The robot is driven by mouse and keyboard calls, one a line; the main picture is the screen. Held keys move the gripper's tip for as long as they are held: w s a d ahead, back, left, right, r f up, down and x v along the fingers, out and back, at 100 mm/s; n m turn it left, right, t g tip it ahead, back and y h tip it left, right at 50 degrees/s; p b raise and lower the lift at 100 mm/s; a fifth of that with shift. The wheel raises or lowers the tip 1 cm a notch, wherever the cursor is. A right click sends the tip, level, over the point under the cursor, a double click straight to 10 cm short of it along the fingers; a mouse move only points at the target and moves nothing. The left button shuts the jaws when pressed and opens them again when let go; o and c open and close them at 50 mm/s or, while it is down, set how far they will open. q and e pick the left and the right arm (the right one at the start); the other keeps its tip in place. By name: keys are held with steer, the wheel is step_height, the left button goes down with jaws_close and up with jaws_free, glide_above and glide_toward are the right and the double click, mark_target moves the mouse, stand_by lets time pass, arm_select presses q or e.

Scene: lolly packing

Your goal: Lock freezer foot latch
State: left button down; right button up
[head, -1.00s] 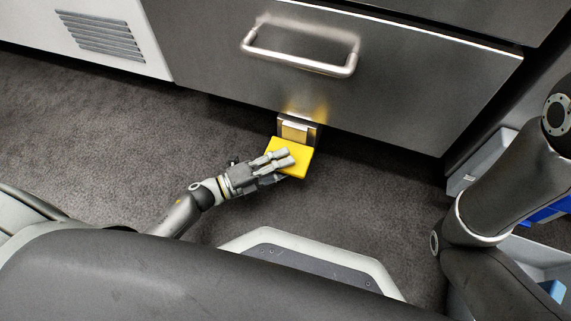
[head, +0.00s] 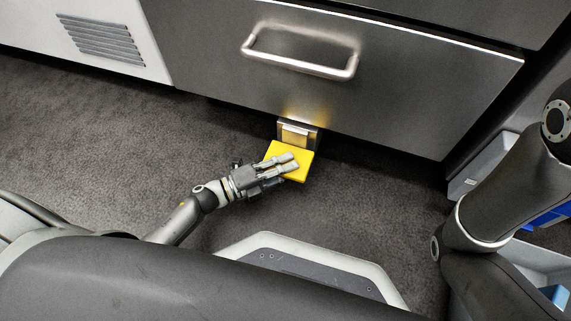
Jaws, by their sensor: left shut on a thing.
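The yellow foot latch pedal (head: 290,148) sticks out from a metal bracket (head: 298,133) at the bottom edge of the steel freezer drawer (head: 330,95), near the middle of the head view. My left gripper (head: 290,168) lies over the pedal from the left, its fingers across the yellow plate. It is shut on the pedal; the lower finger is partly hidden under the upper one. My right gripper is out of view; only part of my right arm shows at the right.
The drawer's bar handle (head: 300,62) juts out above the latch. A white vented panel (head: 100,38) is at the upper left. Pale bins with blue contents (head: 545,215) stand at the right. The dark floor (head: 90,135) left of the latch is clear.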

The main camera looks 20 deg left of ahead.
arm_select(q)
steer(key=shift+r+p, duration=2.1)
steer(key=shift+p, duration=0.1)
steer(key=c, duration=1.5)
jaws_free()
steer(key=shift+o, duration=0.6)
steer(key=shift+s+a+f, duration=0.1)
steer(key=shift+s+a, duration=0.1)
steer(key=shift+a, duration=0.05)
steer(key=v, duration=1.1)
steer(key=shift+s+a, duration=0.15)
